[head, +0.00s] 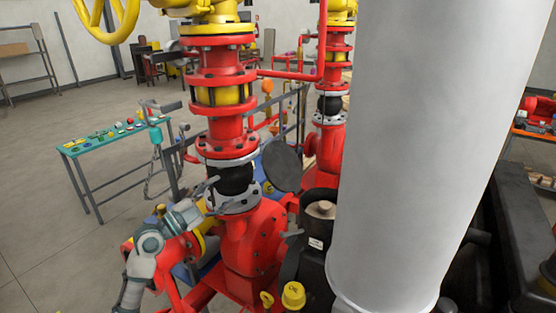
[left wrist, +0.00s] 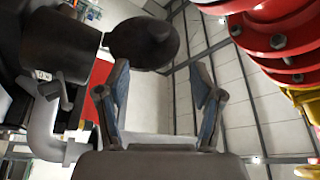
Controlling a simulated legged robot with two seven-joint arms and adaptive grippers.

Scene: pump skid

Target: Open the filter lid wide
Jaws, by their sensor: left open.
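The filter lid, a flat dark grey disc (head: 282,166), stands tilted up beside the black filter housing (head: 318,232), off its opening. A pale brown round element (head: 321,209) shows in the housing's top. In the left wrist view the lid (left wrist: 143,42) is beyond my fingertips, near the left finger, and the dark housing (left wrist: 60,48) is left of it. My left gripper (head: 214,196) is open and empty, in front of the red pump, left of the lid and apart from it in the head view. The open fingers (left wrist: 161,72) also show in the left wrist view. My right gripper is not in view.
Red flanged piping (head: 227,130) with a black rubber joint rises close to my left gripper. The red pump body (head: 255,240) is below it. A yellow cap (head: 293,295) is near the housing's base. A teal table (head: 110,140) with small parts stands behind left.

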